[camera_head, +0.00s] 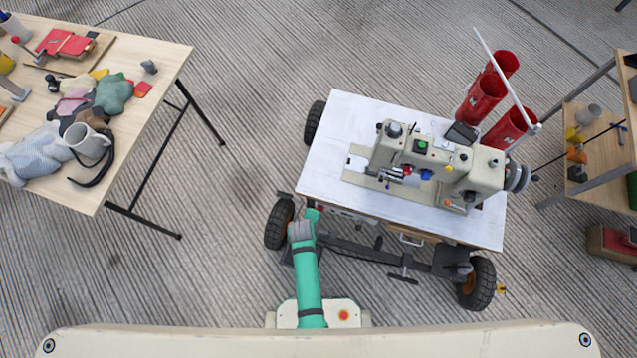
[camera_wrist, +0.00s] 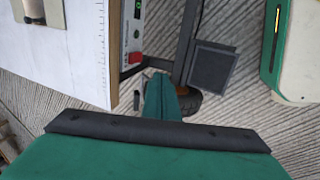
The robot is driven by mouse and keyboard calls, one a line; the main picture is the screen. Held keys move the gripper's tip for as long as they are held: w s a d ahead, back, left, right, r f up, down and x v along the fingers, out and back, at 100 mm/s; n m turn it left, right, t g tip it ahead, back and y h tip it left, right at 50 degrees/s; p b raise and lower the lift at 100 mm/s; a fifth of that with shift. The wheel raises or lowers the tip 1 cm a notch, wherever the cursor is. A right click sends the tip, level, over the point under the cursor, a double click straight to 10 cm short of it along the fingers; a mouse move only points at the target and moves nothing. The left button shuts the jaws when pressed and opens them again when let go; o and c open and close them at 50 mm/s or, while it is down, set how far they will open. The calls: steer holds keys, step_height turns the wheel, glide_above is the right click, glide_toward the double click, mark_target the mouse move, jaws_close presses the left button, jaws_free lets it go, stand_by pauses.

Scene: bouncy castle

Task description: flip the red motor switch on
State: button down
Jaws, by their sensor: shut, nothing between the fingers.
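The red switch (camera_wrist: 134,57) shows in the wrist view on a pale control box (camera_wrist: 132,34) mounted beside the edge of a white tabletop. A small green light or display (camera_wrist: 138,6) is farther along that box. My gripper (camera_wrist: 158,82) is shut and empty, its green fingers pointing up the picture just below and right of the switch, apart from it in the picture. In the head view, my green arm reaches the near left corner of the sewing machine table (camera_head: 338,125); I cannot make out the switch there.
A black wheel (camera_head: 279,223) is close to my arm. A cluttered wooden table (camera_head: 165,62) stands left and a shelf (camera_head: 600,125) right. Ribbed floor between the tables is clear.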

mark_target(321, 208)
steer(key=w+d+f, duration=0.2)
steer(key=w+f, duration=0.4)
steer(key=f, duration=0.4)
steer(key=shift+w, duration=0.4)
